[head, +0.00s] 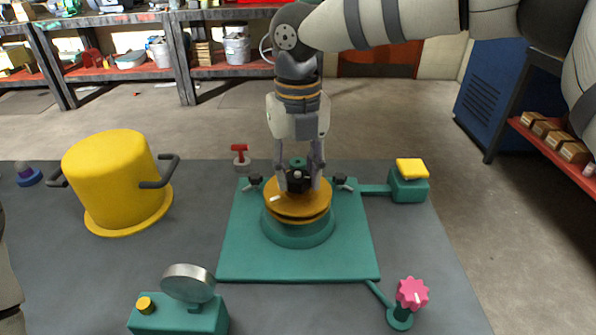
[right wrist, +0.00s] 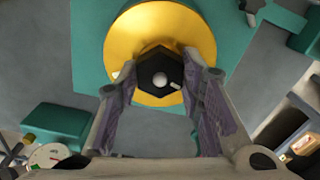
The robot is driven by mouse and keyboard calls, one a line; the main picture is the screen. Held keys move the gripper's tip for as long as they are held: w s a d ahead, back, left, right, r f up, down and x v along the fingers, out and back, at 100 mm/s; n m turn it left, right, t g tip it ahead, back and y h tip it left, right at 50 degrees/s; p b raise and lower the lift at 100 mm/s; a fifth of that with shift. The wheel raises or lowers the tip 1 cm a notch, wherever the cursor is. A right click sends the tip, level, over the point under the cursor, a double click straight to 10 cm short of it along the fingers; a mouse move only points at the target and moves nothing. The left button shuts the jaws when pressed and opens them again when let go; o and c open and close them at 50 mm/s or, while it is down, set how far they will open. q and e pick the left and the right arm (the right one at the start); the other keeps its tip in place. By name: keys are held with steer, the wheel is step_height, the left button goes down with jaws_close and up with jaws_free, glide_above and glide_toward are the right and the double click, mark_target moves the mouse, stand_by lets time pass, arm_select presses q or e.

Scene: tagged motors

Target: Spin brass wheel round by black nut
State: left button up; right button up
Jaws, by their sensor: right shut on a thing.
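The brass wheel (head: 290,207) lies flat on a round teal base (head: 298,233) at the middle of a teal plate (head: 345,262). A white mark shows on its left side. The black nut (right wrist: 161,66) sits at the wheel's centre; the right wrist view shows it as six-sided with a pale round middle. My right gripper (head: 298,181) points straight down over the wheel and is shut on the nut, one finger on each side. In the right wrist view, the wheel (right wrist: 195,30) shows around the nut. My left gripper is not in view.
A yellow pot-shaped cover (head: 110,175) with dark handles stands at left. A teal box with a round gauge (head: 188,283) is at front left, a pink knob (head: 412,293) at front right. A yellow-topped teal block (head: 409,181) and a red-handled valve (head: 240,155) stand farther back.

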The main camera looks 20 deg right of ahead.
steer(key=o, duration=1.3)
steer(key=shift+c, duration=0.2)
